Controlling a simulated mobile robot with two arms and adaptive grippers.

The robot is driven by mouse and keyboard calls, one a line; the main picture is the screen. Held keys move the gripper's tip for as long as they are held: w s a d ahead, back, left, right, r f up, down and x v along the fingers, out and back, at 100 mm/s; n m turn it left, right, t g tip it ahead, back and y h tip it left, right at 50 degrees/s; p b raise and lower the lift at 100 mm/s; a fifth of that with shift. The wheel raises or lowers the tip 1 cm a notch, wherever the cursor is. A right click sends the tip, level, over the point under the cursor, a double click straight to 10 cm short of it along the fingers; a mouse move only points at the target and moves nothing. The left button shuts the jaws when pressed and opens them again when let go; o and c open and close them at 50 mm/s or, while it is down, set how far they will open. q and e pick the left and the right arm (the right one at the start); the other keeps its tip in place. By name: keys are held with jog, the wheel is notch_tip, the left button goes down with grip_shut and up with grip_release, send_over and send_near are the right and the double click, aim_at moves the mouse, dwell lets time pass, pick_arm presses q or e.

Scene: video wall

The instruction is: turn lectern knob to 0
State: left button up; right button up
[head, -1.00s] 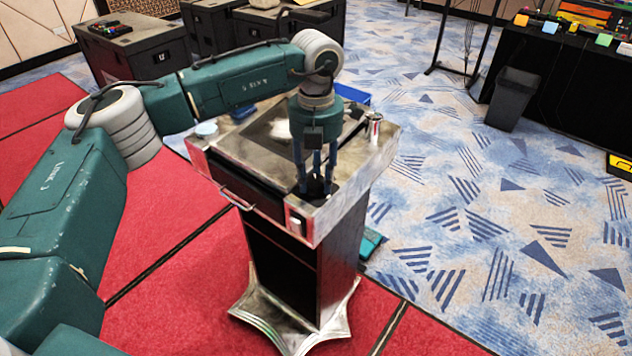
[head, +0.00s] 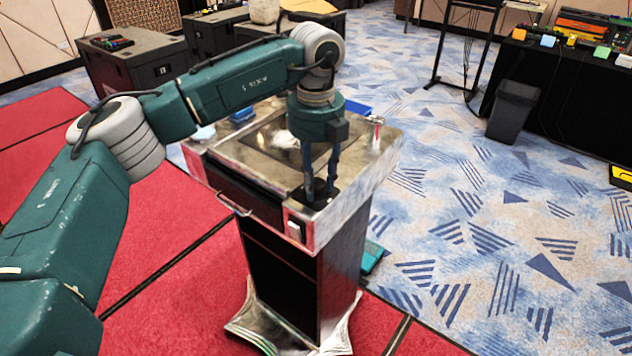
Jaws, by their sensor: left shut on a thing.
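The lectern (head: 345,225) stands on the edge of the red carpet, with a metal-rimmed top and a dark body. My left gripper (head: 320,190) points straight down at the front right part of its top. Its fingers are shut on the knob, which sits at a dark round patch on the top and is mostly hidden by the fingers. The knob's pointer and any scale marks cannot be made out. My right gripper is not in view.
A can (head: 376,132) stands at the lectern top's right edge. A drawer handle (head: 235,204) juts from the front.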

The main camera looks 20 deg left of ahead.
aim_at(316, 182)
pick_arm(q)
jog(key=shift+w+r, duration=0.1)
jog(key=shift+r, duration=0.05)
dwell(0.3)
jog(key=o, duration=1.2)
jog(key=shift+c, duration=0.2)
notch_tip(316, 182, up, 12)
